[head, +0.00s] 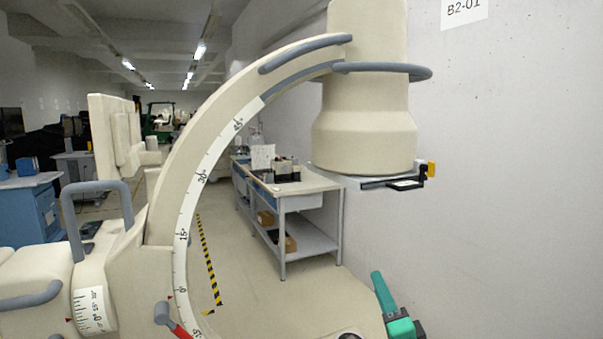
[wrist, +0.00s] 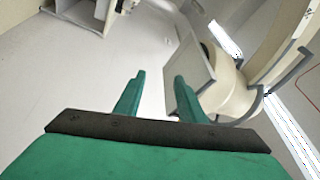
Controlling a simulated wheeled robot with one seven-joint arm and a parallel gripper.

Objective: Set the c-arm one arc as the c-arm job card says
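The cream C-arm's arc (head: 222,95) curves from lower left to the top in the head view. Its white degree scale (head: 184,222) reads 45, 30, 15, 0 and a partly cut-off lower mark. A small red pointer (head: 170,297) sits by the scale near 0. A red-ended lever with a grey knob (head: 162,313) is just below it. A grey rail handle (head: 305,52) runs along the upper arc. My green gripper (head: 378,277) is low at the right, apart from the arc. In the wrist view its fingers (wrist: 160,78) are spread and empty. No readable job card shows.
A second small scale (head: 93,311) and a grey handle (head: 97,190) are on the C-arm's left body. A cream cylindrical head (head: 365,130) hangs above my gripper. A bench (head: 310,187) stands behind the arc. A wall sign (head: 464,9) reads B2-01.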

